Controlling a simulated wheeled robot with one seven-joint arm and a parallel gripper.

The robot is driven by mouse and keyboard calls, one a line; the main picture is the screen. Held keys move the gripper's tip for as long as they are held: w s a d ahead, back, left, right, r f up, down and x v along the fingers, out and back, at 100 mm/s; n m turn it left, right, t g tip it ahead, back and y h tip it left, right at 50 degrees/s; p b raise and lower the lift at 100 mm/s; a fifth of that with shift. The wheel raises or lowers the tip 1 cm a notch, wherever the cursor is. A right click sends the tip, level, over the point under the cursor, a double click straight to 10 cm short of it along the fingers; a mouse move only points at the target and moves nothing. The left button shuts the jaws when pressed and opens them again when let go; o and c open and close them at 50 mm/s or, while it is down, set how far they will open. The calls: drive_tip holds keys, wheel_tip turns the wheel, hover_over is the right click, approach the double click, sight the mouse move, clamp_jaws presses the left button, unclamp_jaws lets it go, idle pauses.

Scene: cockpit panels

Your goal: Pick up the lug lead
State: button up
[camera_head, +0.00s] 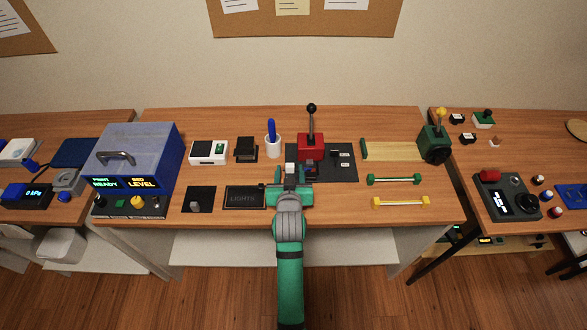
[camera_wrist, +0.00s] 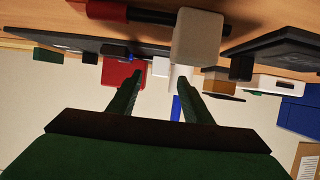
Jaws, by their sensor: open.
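No part is marked as the lug lead. The likeliest match is a dark rod (camera_wrist: 150,16) with a red sleeve (camera_wrist: 106,10) at one end and a pale block (camera_wrist: 197,38) near the other, close to my gripper in the wrist view. I cannot tell whether these are joined.
A red lever box (camera_head: 311,147) stands on a dark plate just behind my gripper. A black LIGHTS panel (camera_head: 244,197) lies to the left. Green (camera_head: 394,180) and yellow (camera_head: 401,202) bars are to the right. A blue box (camera_head: 135,155) stands far left.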

drive_tip(key=shift+x, duration=1.25)
drive_tip(key=c, duration=1.1)
clamp_jaws()
drive_tip(key=shift+r, duration=0.1)
